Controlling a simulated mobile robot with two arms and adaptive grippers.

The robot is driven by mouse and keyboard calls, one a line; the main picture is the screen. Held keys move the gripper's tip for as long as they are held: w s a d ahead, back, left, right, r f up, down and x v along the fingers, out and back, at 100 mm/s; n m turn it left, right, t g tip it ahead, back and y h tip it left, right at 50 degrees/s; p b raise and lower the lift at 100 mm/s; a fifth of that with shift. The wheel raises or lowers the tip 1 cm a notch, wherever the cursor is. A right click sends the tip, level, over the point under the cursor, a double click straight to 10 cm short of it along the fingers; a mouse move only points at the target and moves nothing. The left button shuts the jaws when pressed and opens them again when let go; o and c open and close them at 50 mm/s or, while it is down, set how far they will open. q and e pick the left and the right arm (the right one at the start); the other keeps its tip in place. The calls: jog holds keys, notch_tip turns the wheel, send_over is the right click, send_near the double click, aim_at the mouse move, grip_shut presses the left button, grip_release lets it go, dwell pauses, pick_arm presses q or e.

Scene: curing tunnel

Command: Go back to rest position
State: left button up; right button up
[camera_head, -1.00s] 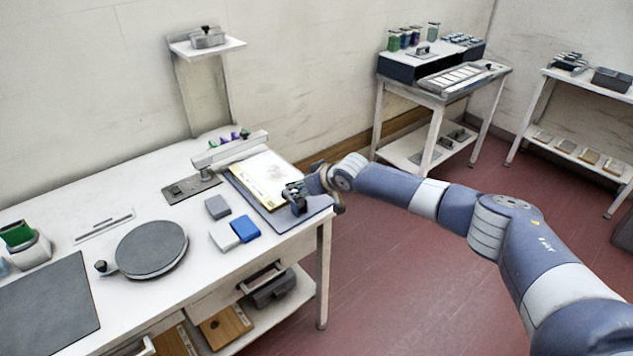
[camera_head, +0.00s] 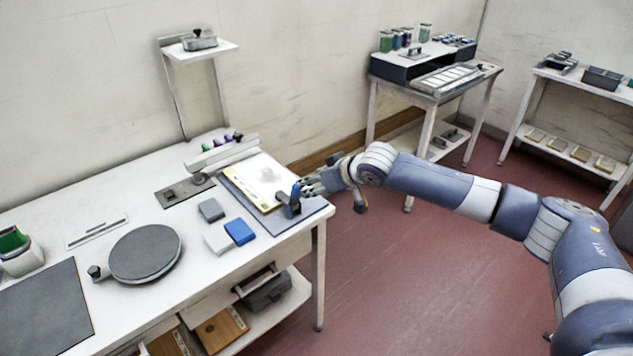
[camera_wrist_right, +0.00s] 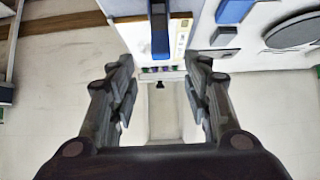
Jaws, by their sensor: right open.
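My right gripper (camera_head: 318,187) is at the right end of the white table, beside a board with a white sheet (camera_head: 268,178) on it. In the right wrist view (camera_wrist_right: 163,88) its fingers are spread apart with nothing between them. A dark item with a blue handle (camera_head: 295,196) stands at the board's near right end, just left of the fingers. It also shows in the wrist view (camera_wrist_right: 159,30), beyond the fingertips. Whether the fingers touch it is hard to tell in the head view. My left gripper is in no view.
The white table (camera_head: 135,205) holds a round grey disc (camera_head: 146,252), a blue block (camera_head: 239,231), grey and white blocks, and a clamp bar (camera_head: 222,155) over the board. A bench (camera_head: 432,85) and a shelf unit (camera_head: 575,120) stand behind. Red floor is open right of the table.

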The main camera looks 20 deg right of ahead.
dwell(0.3)
notch_tip(320, 180, down, 20)
jog(key=s+r+h, duration=0.1)
jog(key=s+d+f+m+g+h+b, duration=0.1)
jog(key=s+f, duration=0.6)
jog(key=f, duration=0.4)
jog(key=s+d+f+m+g+b, duration=0.1)
jog(key=s+d+f, duration=0.1)
jog(key=s+f, duration=0.65)
jog(key=s+f+g+h, duration=0.1)
jog(key=s+f+g, duration=0.2)
jog(key=s+f, duration=1.5)
jog(key=s+a+f+g, duration=0.1)
jog(key=s+a+f, duration=0.1)
jog(key=s, duration=1.1)
jog(key=s+a+f+g, duration=0.1)
jog(key=s+f+g, duration=0.1)
jog(key=s, duration=1.1)
jog(key=shift+a+f, duration=0.2)
jog(key=shift+a, duration=0.15)
